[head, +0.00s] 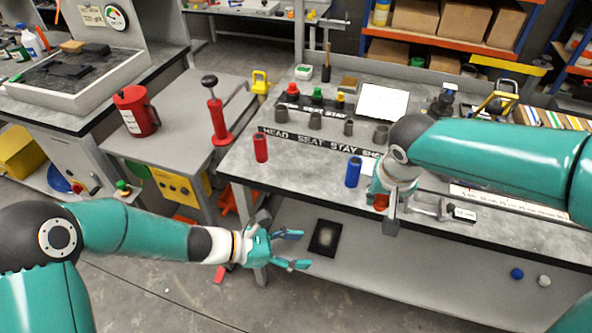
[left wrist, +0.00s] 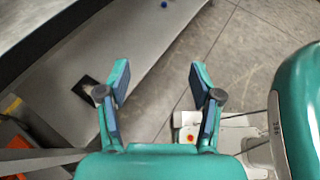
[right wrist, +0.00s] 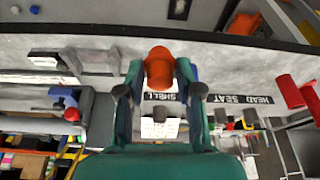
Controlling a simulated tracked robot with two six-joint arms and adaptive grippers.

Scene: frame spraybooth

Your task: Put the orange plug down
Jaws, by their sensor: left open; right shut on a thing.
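The orange plug (right wrist: 158,68) is between the fingers of my right gripper (right wrist: 157,88), which is shut on it. In the head view the plug (head: 381,202) shows only in part, low in the right gripper (head: 384,205), over the front edge area of the grey workbench (head: 300,178). I cannot tell whether the plug touches the bench. My left gripper (head: 290,250) is open and empty, in front of the bench and below its top. The left wrist view also shows it open (left wrist: 160,82), with nothing between the fingers.
A blue cylinder (head: 353,172) stands just left of the right gripper; a red cylinder (head: 261,148) stands further left. Behind them are a label strip (head: 300,140) and several grey cups (head: 315,121). A grey clamp-like tool (head: 428,208) lies to the right. Bare bench lies between the cylinders.

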